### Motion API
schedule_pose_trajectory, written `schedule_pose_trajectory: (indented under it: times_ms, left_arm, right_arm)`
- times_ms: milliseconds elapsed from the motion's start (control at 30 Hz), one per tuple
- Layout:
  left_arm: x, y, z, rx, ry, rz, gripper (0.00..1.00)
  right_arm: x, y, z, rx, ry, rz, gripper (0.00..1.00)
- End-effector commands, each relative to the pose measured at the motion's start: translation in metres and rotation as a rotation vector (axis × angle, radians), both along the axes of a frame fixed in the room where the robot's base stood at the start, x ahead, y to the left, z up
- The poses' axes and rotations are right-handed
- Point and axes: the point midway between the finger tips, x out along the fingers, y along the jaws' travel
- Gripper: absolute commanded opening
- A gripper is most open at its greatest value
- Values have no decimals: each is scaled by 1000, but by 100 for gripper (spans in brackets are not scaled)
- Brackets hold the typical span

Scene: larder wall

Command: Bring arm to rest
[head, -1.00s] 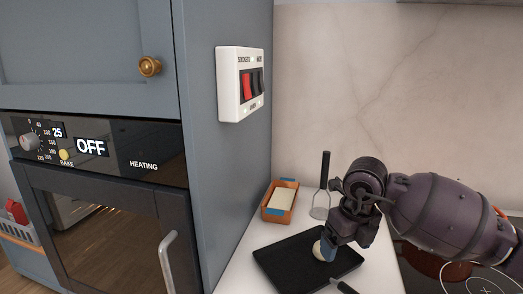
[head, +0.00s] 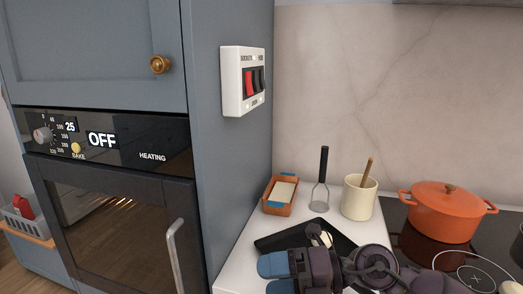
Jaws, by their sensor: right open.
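My right gripper (head: 278,276) is at the bottom of the head view, low over the front of the white counter (head: 231,272). Its blue fingertips point left and nothing shows between them. It is open. My right arm comes in from the lower right and covers part of a black tray (head: 282,240). A small pale item (head: 315,232) shows at the tray, partly hidden by the gripper. My left gripper is not in view.
An orange box (head: 270,208), a masher (head: 319,205) and a cream crock (head: 357,203) with a wooden handle stand behind the tray. An orange pot (head: 443,215) is on the dark hob at right. The oven (head: 118,225) and a wall switch panel (head: 244,82) are at left.

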Motion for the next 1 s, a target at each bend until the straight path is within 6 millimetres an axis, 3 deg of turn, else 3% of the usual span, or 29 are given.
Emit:
schedule_pose_trajectory:
  times_ms: [133,233,367,467,567,767,867,1000]
  left_arm:
    - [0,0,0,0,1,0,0]
    - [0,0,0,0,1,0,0]
    - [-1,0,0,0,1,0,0]
    - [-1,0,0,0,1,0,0]
    - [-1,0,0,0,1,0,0]
    - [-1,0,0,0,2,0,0]
    - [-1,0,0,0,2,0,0]
    - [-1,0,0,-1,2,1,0]
  right_arm:
    - [-2,-5,25,313,111,-157,87]
    - [3,-20,37,499,194,-293,87]
    - [14,-50,42,711,315,-497,87]
    - [21,-80,34,846,420,-674,87]
    - [25,-113,18,957,533,-864,87]
    - [14,-177,-38,1092,790,-1269,87]
    - [-4,-205,-73,1114,934,-1475,87]
    - [-43,-236,-125,1088,1153,-1759,87]
